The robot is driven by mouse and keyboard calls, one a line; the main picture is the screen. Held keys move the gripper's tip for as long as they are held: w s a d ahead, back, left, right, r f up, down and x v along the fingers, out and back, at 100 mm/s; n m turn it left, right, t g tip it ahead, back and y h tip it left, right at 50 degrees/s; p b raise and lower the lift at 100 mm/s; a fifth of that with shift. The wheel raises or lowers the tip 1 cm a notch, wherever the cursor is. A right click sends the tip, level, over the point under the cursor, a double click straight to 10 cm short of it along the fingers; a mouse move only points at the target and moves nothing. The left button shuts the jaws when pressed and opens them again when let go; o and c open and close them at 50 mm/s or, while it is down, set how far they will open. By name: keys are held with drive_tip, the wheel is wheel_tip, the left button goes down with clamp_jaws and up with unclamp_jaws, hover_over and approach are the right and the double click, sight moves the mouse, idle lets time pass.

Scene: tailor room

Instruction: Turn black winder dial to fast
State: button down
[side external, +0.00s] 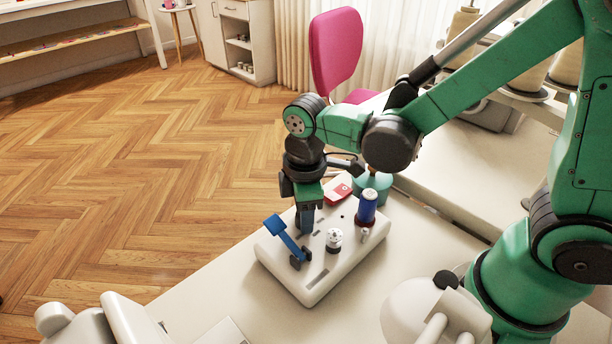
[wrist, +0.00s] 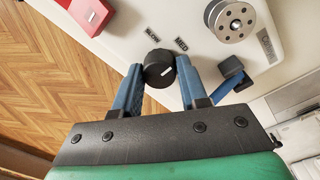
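The black winder dial (wrist: 157,63) sits on the white machine top and carries a short white mark that points to the lower right in the wrist view. The labels SLOW and MED stand at its upper edge. No FAST label shows. My gripper (wrist: 159,73) has its two blue fingers on either side of the dial, with narrow gaps that look open. Contact cannot be told for sure. In the side view my gripper (side external: 305,228) points down onto the white machine panel (side external: 318,285) and hides the dial.
Close by on the panel are a silver perforated disc (side external: 334,238), a blue thread spool (side external: 367,207) and a blue lever (side external: 287,240). A red block (side external: 338,191) lies at the back. The white table (side external: 240,290) is free at front left.

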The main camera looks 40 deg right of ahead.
idle(0.3)
drive_tip(key=m, duration=0.6)
drive_tip(key=shift+m, duration=0.3)
drive_tip(key=m, duration=0.5)
drive_tip(key=shift+m, duration=0.3)
idle(0.3)
drive_tip(key=shift+c, duration=2.3)
unclamp_jaws()
